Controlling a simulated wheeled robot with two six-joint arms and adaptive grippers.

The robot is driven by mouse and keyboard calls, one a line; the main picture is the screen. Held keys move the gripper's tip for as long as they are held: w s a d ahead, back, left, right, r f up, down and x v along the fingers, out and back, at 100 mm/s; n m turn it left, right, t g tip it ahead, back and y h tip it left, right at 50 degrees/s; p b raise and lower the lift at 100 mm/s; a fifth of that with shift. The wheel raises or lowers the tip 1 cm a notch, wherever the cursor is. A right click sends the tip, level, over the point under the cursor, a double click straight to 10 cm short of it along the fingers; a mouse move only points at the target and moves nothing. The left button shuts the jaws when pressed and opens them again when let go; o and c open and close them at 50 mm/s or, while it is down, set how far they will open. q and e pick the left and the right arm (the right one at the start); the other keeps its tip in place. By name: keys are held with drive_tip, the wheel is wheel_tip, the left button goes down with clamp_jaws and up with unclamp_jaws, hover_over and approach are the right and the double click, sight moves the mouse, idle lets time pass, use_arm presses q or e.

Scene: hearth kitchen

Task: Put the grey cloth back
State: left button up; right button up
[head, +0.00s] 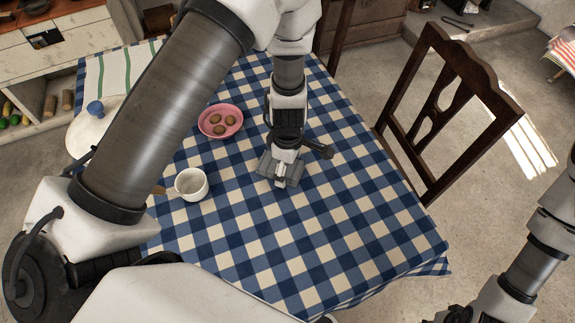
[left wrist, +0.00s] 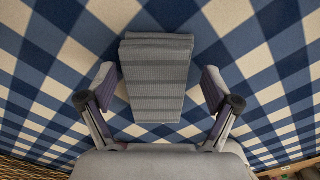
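The grey cloth (left wrist: 157,75) is a folded rectangle with darker stripes, lying flat on the checked tablecloth in the left wrist view. In the head view only part of the cloth (head: 267,166) shows beneath my left gripper (head: 284,172). In the left wrist view the left gripper (left wrist: 158,92) is open, one finger on each side of the cloth, with gaps between fingers and cloth. My right arm shows at the lower right of the head view; its gripper is cut off there or hard to make out.
The table has a blue-and-cream checked cloth (head: 300,235). A wooden chair (head: 440,110) is at the right. The table's front is clear.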

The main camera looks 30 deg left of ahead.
use_arm(q)
drive_tip(key=shift+a, duration=0.1)
wheel_tip(320, 180, up, 12)
drive_tip(key=p, duration=0.1)
idle(0.4)
idle(0.4)
